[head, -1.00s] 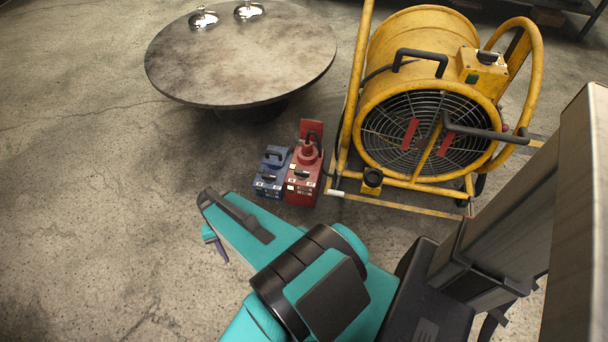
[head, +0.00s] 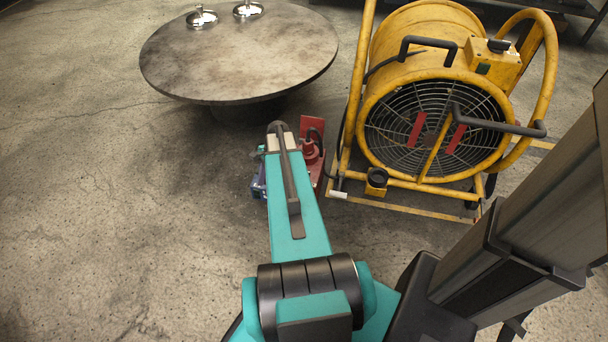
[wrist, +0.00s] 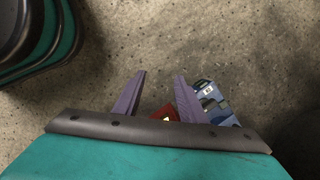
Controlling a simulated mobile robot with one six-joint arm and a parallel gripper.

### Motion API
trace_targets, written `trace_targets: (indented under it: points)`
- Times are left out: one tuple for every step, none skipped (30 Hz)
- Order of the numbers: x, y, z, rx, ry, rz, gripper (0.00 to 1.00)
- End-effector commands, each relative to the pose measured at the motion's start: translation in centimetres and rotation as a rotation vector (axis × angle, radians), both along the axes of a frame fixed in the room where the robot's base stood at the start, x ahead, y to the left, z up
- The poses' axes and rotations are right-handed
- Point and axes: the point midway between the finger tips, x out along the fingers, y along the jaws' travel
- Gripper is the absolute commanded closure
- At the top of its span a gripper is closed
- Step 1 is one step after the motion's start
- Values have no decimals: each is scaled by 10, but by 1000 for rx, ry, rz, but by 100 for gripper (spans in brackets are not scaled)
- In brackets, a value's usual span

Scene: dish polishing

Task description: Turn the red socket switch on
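The red socket box (head: 314,158) stands on the floor in the head view, left of the yellow fan and largely hidden by my teal arm. In the wrist view a small part of the red socket (wrist: 165,113) shows between the bases of the purple fingers, with a small yellow mark. I cannot make out its switch. My gripper (wrist: 160,76) is open, its two fingers apart with nothing gripped. In the head view my gripper is hidden behind the arm.
A blue socket box (head: 258,186) stands directly left of the red one; in the wrist view the blue box (wrist: 212,98) is beside the right finger. The yellow fan (head: 412,70) is close on the right. A round table (head: 240,60) stands behind. Floor at left is clear.

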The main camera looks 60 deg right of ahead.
Motion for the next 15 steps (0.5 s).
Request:
trace_targets:
  points:
    - [-4, -22, -4, -1, -7, -66, 62]
    - [-6, -32, -3, 1, -10, -106, 62]
    - [-10, -46, -1, 3, -13, -156, 62]
    - [-14, -57, 0, 4, -16, -196, 62]
    - [-17, -68, 1, 6, -19, -233, 62]
    - [-22, -82, 3, 9, -24, -285, 62]
    - [-26, -93, 4, 11, -27, -325, 62]
    - [-31, -103, 6, 14, -31, -362, 62]
    - [-37, -117, 8, 17, -35, -414, 62]
    - [-42, -128, 10, 19, -38, -451, 62]
    - [-48, -138, 12, 22, -42, -489, 62]
    - [-55, -151, 14, 26, -47, -537, 62]
    - [-60, -159, 16, 29, -51, -570, 62]
    - [-65, -168, 18, 32, -53, -604, 62]
    - [-72, -178, 20, 35, -57, -643, 62]
